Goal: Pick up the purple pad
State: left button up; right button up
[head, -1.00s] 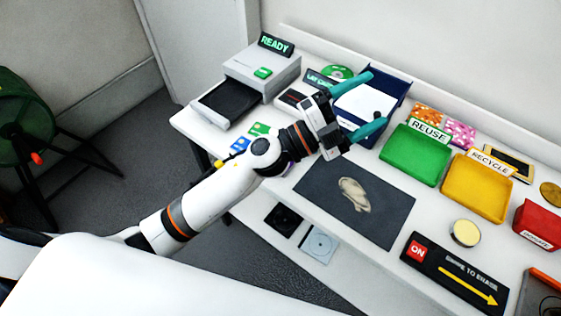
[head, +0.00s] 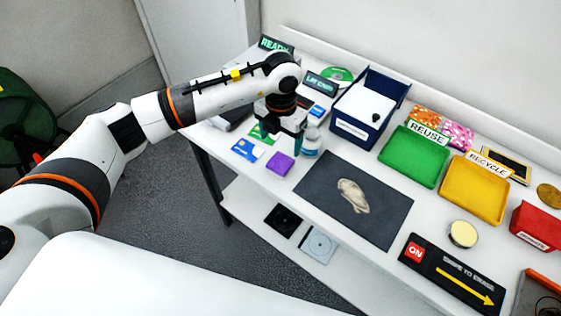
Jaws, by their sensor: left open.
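The purple pad (head: 280,163) lies flat on the white table near its front left edge, in full view in the head view. My left gripper (head: 284,139) points down just behind and above the pad, apart from it as far as I can see. Its teal fingers are spread and nothing shows between them. The fingertips are partly hidden by the gripper and the objects around it. My right gripper is not in view.
A blue-and-white card (head: 247,149) lies left of the pad, and a small bottle (head: 311,142) stands right of it. A dark mat (head: 385,220) with a beige item (head: 353,196) lies farther right. A blue bin (head: 362,128) and green tray (head: 413,158) stand behind.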

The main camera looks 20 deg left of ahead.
aim_at(281, 162)
pick_arm(q)
notch_tip(281, 162, down, 3)
jog(key=shift+f+p, duration=0.15)
jog(key=shift+p, duration=0.25)
jog(key=shift+f+p, duration=0.5)
jog(key=shift+f, duration=0.1)
notch_tip(281, 162, down, 4)
jog(key=shift+r+p, duration=0.2)
jog(key=shift+p, duration=0.5)
jog(key=shift+f, duration=0.3)
jog(key=c, duration=1.1)
